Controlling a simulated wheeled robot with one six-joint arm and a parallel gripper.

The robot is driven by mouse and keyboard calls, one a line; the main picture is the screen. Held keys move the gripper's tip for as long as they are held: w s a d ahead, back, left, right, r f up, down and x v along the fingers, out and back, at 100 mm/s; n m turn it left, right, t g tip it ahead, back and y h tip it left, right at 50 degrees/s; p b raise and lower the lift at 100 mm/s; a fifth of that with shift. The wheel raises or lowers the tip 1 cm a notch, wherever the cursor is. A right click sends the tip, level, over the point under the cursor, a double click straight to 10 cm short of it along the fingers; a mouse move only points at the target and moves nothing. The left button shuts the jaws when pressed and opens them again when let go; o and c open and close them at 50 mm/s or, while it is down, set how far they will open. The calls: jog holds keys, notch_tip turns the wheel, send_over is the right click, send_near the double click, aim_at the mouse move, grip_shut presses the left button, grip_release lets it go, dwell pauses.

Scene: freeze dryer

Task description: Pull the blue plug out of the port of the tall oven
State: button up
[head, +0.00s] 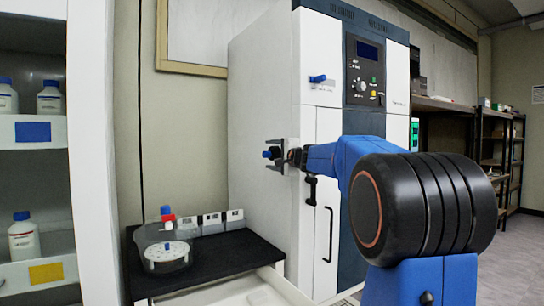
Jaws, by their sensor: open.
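The tall oven (262,95) is a white cabinet with a dark blue-grey front panel, standing in the middle of the head view. A small blue plug (267,154) shows against its left side wall, with a dark part beside it. My gripper (273,154) reaches in from the right with its jaws open, one finger above the plug and one below. The plug appears between the fingertips; I cannot tell whether they touch it. The port itself is hidden or too small to make out. Another blue fitting (317,78) sticks out higher on the oven's front.
A black-topped bench (215,262) stands at the lower left, carrying a clear round vessel (166,256) with blue and red parts on top. A white shelf unit (38,160) with bottles is at the far left. Dark shelves (497,150) stand at the back right, beside open floor.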

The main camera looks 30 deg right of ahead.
aim_at(268, 154)
jog(key=shift+w, duration=2.25)
grip_shut()
